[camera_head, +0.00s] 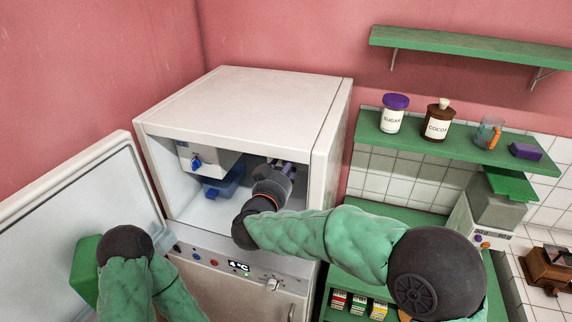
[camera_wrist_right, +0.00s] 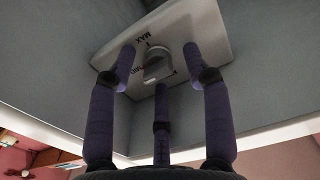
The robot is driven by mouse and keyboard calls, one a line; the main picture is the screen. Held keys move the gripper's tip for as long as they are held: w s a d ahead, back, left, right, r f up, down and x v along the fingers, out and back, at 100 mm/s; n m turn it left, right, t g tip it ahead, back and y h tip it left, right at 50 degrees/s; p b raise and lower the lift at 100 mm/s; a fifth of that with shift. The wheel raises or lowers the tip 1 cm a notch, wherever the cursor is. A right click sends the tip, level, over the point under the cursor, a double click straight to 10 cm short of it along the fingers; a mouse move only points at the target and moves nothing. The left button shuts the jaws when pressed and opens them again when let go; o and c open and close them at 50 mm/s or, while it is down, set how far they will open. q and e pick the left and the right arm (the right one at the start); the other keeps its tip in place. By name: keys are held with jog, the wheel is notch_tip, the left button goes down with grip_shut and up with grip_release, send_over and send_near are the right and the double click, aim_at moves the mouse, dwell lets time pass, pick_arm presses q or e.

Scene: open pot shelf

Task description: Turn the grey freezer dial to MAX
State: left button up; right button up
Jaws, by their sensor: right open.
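The grey dial (camera_wrist_right: 157,66) shows in the right wrist view on a pale plate (camera_wrist_right: 205,35) with dark lettering. MAX is legible above and left of the dial. Which mark the dial points to is not clear. My right gripper (camera_wrist_right: 160,60) is open, its three purple fingers spread around the dial. I cannot tell whether any fingertip touches it. In the head view my right gripper (camera_head: 282,172) reaches into the open white fridge (camera_head: 240,100), and the grey dial is hidden there. My left arm shows at lower left, but its gripper is not visible.
A white box with a blue dial (camera_head: 196,163) hangs inside at left, above a blue container (camera_head: 225,182). The open door (camera_head: 60,220) stands left. A control panel (camera_head: 240,266) runs below the opening. Green shelves (camera_head: 465,150) hold jars at right.

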grip_shut()
jog(key=shift+r, duration=0.1)
jog(key=shift+r, duration=0.1)
dwell(0.4)
jog(key=shift+m, duration=0.3)
jog(key=shift+d+m+b, duration=0.15)
jog(key=shift+m+b, duration=3.35)
jog(key=shift+m, duration=0.9)
jog(key=shift+d+m+b, duration=0.15)
jog(key=shift+m+b, duration=3.35)
jog(key=shift+m, duration=0.9)
